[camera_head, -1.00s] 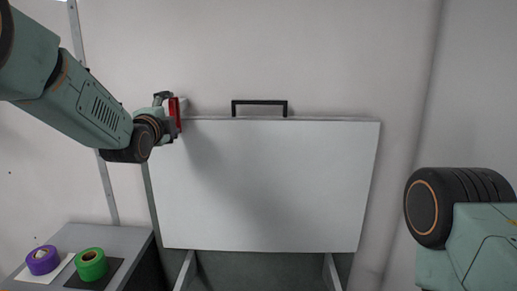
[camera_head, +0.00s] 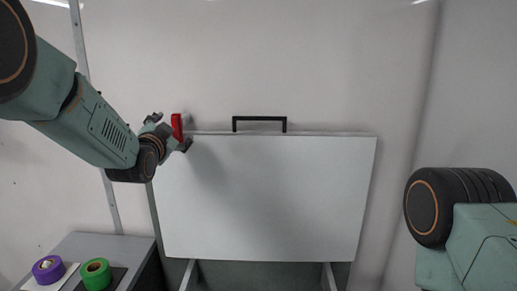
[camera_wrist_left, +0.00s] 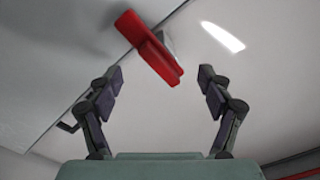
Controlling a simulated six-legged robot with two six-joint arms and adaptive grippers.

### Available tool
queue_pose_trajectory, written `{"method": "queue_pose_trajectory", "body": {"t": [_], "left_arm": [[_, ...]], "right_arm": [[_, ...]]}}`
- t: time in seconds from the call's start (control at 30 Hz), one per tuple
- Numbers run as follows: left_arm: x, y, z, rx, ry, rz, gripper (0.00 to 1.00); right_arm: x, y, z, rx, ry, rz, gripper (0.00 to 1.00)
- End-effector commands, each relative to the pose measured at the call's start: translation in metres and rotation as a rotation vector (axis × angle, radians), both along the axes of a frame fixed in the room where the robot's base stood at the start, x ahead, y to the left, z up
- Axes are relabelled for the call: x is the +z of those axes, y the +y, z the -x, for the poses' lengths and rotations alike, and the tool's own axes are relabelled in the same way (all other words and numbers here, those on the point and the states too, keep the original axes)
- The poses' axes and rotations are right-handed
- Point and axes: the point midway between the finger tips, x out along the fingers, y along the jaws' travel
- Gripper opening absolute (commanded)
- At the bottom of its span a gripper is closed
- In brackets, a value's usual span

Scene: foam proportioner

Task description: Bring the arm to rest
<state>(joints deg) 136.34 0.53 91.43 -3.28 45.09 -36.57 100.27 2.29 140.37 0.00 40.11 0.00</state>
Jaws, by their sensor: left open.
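My left gripper (camera_head: 172,131) is at the upper left corner of a white panel (camera_head: 265,195) in the head view. In the left wrist view its two fingers (camera_wrist_left: 158,100) stand wide apart with nothing between the tips. A red handle or lever (camera_head: 177,126) shows right by the gripper in the head view. In the left wrist view the red part (camera_wrist_left: 150,48) lies beyond the fingertips, apart from them. My right arm shows at the right edge of the head view, but its gripper is out of view.
A black handle (camera_head: 259,119) stands on the panel's top edge. A grey table (camera_head: 90,248) at the lower left bears a purple roll (camera_head: 48,269) and a green roll (camera_head: 96,274). The space right of the panel looks clear up to my right arm.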

Motion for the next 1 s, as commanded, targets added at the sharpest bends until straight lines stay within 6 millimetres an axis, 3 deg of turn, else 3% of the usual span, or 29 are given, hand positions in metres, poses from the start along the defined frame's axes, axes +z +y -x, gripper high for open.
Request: {"method": "queue_pose_trajectory", "body": {"t": [0.6, 1.0], "left_arm": [[0.004, -0.001, 0.000, -0.001, 0.016, 0.470, 0.79], [0.002, -0.001, 0.000, -0.001, 0.018, 0.538, 0.79]], "right_arm": [[0.029, 0.000, 0.000, 0.000, 0.000, 0.000, 0.40], [0.031, 0.000, 0.000, 0.000, 0.000, 0.000, 0.40]]}}
